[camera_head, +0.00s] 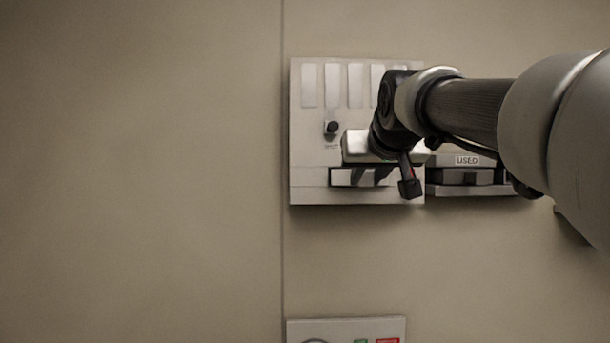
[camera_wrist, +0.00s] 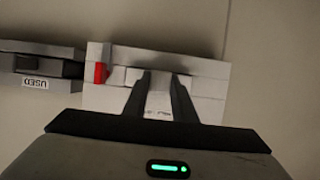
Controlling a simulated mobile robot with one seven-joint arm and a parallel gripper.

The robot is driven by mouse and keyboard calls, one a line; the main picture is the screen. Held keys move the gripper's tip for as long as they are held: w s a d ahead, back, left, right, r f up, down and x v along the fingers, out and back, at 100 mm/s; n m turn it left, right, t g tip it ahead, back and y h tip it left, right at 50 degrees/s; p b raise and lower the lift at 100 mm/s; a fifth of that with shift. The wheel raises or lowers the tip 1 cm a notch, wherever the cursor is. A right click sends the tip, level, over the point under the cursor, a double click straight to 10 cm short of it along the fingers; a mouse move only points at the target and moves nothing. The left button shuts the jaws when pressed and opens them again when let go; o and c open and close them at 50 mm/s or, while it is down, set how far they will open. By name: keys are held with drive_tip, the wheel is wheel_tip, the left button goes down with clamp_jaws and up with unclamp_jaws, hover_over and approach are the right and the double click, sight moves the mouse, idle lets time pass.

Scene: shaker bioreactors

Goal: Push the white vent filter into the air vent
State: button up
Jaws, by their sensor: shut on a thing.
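My gripper (camera_wrist: 163,78) shows in the wrist view with its two dark fingers close together over a pale panel. A small white piece (camera_wrist: 160,97) shows between the fingers; it appears to be the white vent filter, but its outline blends with the white behind it. In the head view my gripper (camera_head: 371,177) is at the lower part of the white wall unit (camera_head: 308,140), and my wrist covers much of that unit. I cannot make out the air vent clearly, nor whether the filter touches it.
A grey holder labelled USED (camera_head: 467,177) sits right of the unit. The unit has pale upright strips (camera_head: 332,85) and a black knob (camera_head: 333,127). A red part (camera_wrist: 101,73) shows in the wrist view. Another panel (camera_head: 345,328) is at the bottom. The wall at left is bare.

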drive_tip(key=shift+w, duration=0.6)
idle(0.7)
drive_tip(key=o, duration=1.2)
drive_tip(key=shift+c, duration=0.2)
drive_tip(key=shift+s, duration=0.1)
drive_tip(key=b+v, duration=0.1)
drive_tip(key=v, duration=1.6)
drive_tip(key=shift+r, duration=0.15)
drive_tip(key=s+f+g, duration=0.2)
drive_tip(key=s+f, duration=0.3)
drive_tip(key=f, duration=0.9)
drive_tip(key=s+f+g, duration=0.3)
drive_tip(key=s+f, duration=0.2)
drive_tip(key=f, duration=0.9)
drive_tip(key=s+f+g, duration=0.3)
drive_tip(key=s+f, duration=0.2)
drive_tip(key=f, duration=0.9)
drive_tip(key=shift+s+p, duration=0.2)
drive_tip(key=shift+p, duration=0.2)
